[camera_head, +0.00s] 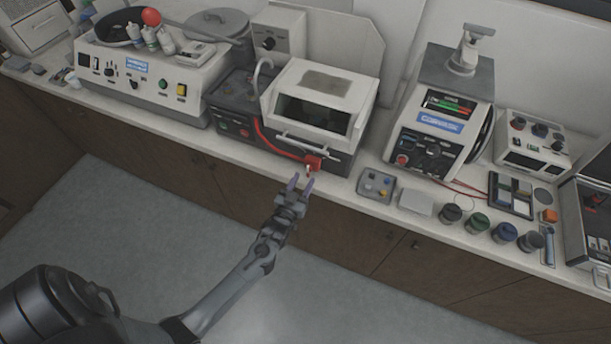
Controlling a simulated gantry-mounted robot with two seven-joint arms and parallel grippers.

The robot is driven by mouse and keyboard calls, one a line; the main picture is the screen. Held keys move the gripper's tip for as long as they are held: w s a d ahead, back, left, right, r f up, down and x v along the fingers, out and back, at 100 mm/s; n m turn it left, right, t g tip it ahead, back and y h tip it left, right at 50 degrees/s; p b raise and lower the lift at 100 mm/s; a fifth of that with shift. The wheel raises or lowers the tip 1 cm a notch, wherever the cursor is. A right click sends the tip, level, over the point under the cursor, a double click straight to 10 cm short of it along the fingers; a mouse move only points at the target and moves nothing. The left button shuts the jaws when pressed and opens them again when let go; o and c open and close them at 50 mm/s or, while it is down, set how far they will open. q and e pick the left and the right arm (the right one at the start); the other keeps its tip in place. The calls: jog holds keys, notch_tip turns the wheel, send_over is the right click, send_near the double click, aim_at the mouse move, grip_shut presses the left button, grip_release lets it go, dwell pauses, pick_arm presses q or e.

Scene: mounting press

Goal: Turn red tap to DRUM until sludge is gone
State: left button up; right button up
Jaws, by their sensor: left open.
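The red tap (313,162) sits at the lower front of a white and dark machine (318,92), near the bench's front edge. A red hose or line (268,143) runs from it to the left along the machine's front. My left gripper (299,183) is open and empty, with its two fingertips just below and left of the tap, apart from it as far as I can tell. No DRUM marking or sludge can be made out at this size. My right gripper is not in view.
A grinder-like machine (140,80) stands to the left. A small button box (376,186), a white instrument (440,115) and several dark jars (478,222) stand to the right. The floor (330,290) in front of the wooden cabinets is clear.

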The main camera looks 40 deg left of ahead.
pick_arm(q)
jog(key=v, duration=0.7)
jog(key=shift+s, duration=0.25)
jog(key=shift+d, duration=0.15)
